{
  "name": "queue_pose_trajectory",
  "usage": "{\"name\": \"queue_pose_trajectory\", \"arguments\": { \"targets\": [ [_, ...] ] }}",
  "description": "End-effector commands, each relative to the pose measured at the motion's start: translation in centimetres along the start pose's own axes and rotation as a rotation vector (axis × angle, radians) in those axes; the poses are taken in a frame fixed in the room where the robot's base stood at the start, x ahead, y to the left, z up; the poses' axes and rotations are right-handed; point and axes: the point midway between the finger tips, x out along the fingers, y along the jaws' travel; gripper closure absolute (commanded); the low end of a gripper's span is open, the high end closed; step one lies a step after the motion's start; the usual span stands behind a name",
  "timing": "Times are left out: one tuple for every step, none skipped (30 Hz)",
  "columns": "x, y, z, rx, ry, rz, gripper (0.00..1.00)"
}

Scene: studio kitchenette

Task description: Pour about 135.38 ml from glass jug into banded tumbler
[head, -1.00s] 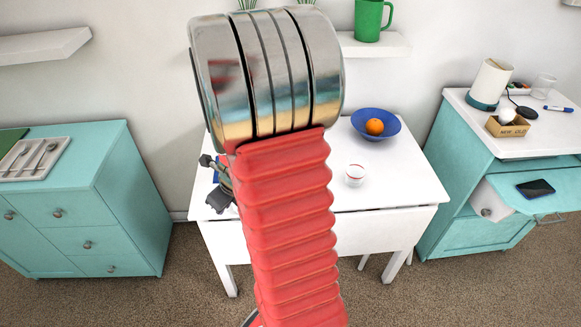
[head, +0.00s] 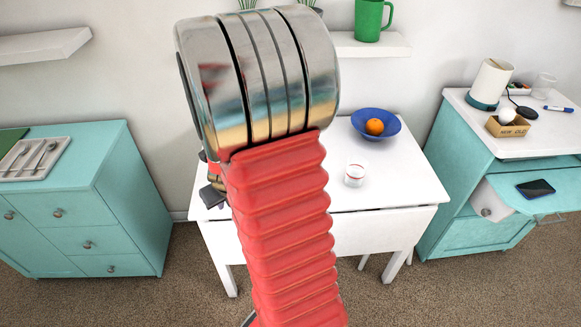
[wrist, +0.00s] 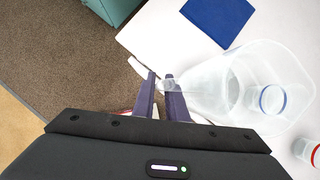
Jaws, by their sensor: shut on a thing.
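In the wrist view my gripper (wrist: 160,92) is shut on the handle of the clear glass jug (wrist: 215,88). The jug's wide body extends right of the fingers, above the white table; its liquid level is not clear. A round blue-banded glass shape (wrist: 271,98) shows through or beside the jug wall; I cannot tell which. A clear tumbler with a red band (wrist: 315,155) is cut by the right edge, and it stands upright on the table in the head view (head: 355,175). In the head view my arm hides the jug and most of the gripper.
The white table (head: 400,185) holds a blue bowl (head: 392,119) with an orange (head: 375,126) at the back. A blue flat item (wrist: 218,15) lies on it. Teal cabinets (head: 95,205) stand left and right; the right one has an open drawer (head: 490,205).

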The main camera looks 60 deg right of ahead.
Motion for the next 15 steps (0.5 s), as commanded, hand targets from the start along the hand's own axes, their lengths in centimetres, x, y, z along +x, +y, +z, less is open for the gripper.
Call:
{"name": "queue_pose_trajectory", "arguments": {
  "targets": [
    [-0.08,-0.05,0.29,0.003,-0.005,-0.005,1.00],
    [-0.08,-0.05,0.33,0.006,-0.005,-0.007,1.00],
    [-0.08,-0.05,0.39,0.010,-0.005,-0.009,1.00],
    [-0.09,-0.05,0.43,0.015,-0.006,-0.011,1.00],
    [-0.09,-0.06,0.47,0.018,-0.006,-0.013,1.00],
    [-0.09,-0.05,0.53,0.023,-0.006,-0.015,1.00],
    [-0.09,-0.05,0.56,0.025,-0.006,-0.017,1.00],
    [-0.09,-0.04,0.59,0.029,-0.006,-0.018,1.00],
    [-0.09,-0.03,0.64,0.033,-0.006,-0.020,1.00],
    [-0.09,-0.02,0.67,0.035,-0.006,-0.021,1.00],
    [-0.10,-0.01,0.70,0.038,-0.006,-0.022,1.00],
    [-0.10,0.00,0.73,0.041,-0.006,-0.024,1.00],
    [-0.10,0.01,0.76,0.043,-0.006,-0.025,1.00],
    [-0.10,0.01,0.77,0.045,-0.006,-0.026,1.00],
    [-0.10,0.02,0.80,0.046,-0.006,-0.027,1.00]
  ]
}}
